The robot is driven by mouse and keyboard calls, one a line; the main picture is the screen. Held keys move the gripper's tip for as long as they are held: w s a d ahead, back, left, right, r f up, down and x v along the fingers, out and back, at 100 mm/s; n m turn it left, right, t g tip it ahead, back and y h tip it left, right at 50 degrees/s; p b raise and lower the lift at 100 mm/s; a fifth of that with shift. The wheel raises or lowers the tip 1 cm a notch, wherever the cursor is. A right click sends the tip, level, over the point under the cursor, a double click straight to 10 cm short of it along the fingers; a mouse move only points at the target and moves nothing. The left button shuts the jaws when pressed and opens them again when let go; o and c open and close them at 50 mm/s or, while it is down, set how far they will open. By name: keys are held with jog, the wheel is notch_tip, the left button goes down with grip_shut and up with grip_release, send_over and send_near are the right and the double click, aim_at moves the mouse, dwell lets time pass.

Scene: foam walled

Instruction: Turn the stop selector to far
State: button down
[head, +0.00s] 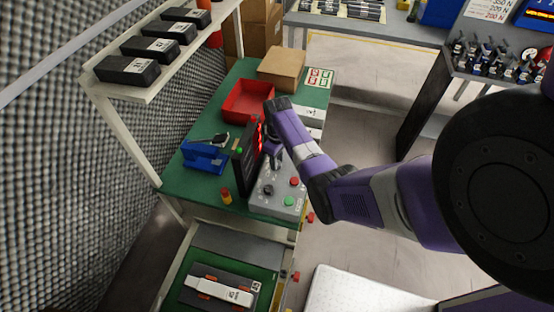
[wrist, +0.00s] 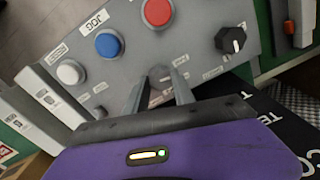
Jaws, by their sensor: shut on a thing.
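The grey control box (head: 272,203) stands on the green bench and fills much of the wrist view (wrist: 205,68). My gripper (wrist: 159,84) is down at the panel, its two fingers shut on a small selector knob (wrist: 160,73). The fingers hide most of this knob, so I cannot read its pointer or its labels. In the head view my gripper (head: 273,158) is mostly hidden behind my purple wrist. A black knob (wrist: 230,40) sits apart to the right of the fingers in the wrist view, with small unreadable labels.
White (wrist: 71,72), blue (wrist: 109,45) and red (wrist: 157,12) buttons lie close to my fingers. A black display panel (head: 245,165) stands upright beside the box. A red tray (head: 246,101) and a blue holder (head: 203,157) are also on the bench.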

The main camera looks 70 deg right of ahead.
jog(key=shift+r+n, duration=0.1)
jog(key=shift+n, duration=0.8)
jog(key=c, duration=1.1)
grip_release()
jog(key=shift+o, duration=0.2)
notch_tip(320, 180, up, 8)
jog(key=shift+d+f, duration=0.1)
jog(key=shift+f, duration=0.05)
